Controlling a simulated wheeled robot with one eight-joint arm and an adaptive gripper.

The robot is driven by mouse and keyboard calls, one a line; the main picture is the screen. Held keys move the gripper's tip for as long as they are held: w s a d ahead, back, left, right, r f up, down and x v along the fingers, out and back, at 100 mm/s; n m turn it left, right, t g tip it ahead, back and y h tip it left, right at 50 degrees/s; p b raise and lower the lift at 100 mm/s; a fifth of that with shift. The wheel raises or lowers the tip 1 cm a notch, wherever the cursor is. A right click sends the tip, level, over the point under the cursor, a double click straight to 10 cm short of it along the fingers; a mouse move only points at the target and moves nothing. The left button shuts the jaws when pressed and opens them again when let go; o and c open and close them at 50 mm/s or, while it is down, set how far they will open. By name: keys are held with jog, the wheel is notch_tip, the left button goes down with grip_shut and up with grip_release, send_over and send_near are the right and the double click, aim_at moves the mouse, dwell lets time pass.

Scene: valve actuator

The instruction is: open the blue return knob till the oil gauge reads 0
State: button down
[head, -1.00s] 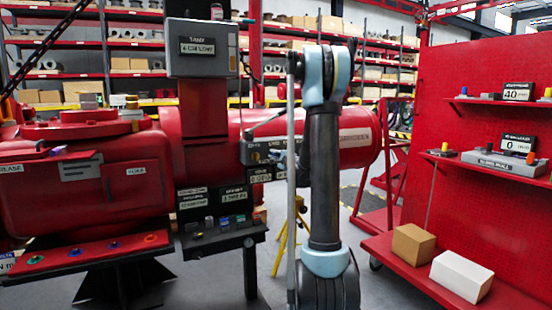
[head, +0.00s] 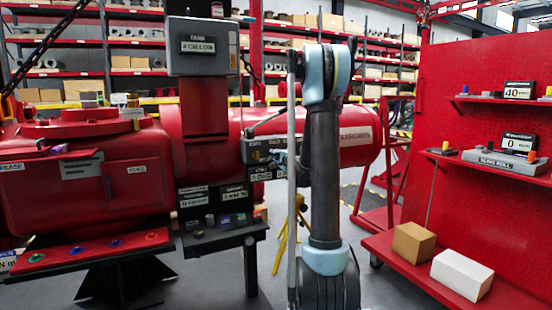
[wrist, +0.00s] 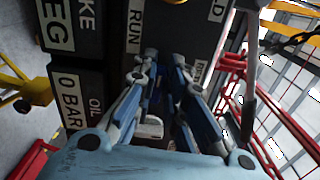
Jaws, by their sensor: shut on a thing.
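In the wrist view, my gripper (wrist: 165,70) has its two blue-grey fingers drawn together at a dark control panel (wrist: 185,25). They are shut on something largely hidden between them. It appears to be the blue return knob, but its colour and turn cannot be made out. Beside the fingers, the oil gauge (wrist: 71,95) reads "0 BAR" with "OIL" next to it.
A red bench strip (head: 95,250) with several coloured knobs stands at left, near a dark stand (head: 225,236). At right, a red pegboard cart (head: 475,215) holds a brown box (head: 413,243) and a white box (head: 462,275). A red frame (wrist: 270,110) stands beside the panel.

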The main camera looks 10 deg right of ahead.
jog(key=c, duration=1.6)
grip_release()
jog(key=shift+a+f, duration=0.1)
jog(key=shift+c, duration=0.2)
jog(key=shift+s, duration=0.1)
jog(key=v, duration=1.1)
jog(key=shift+s, duration=0.35)
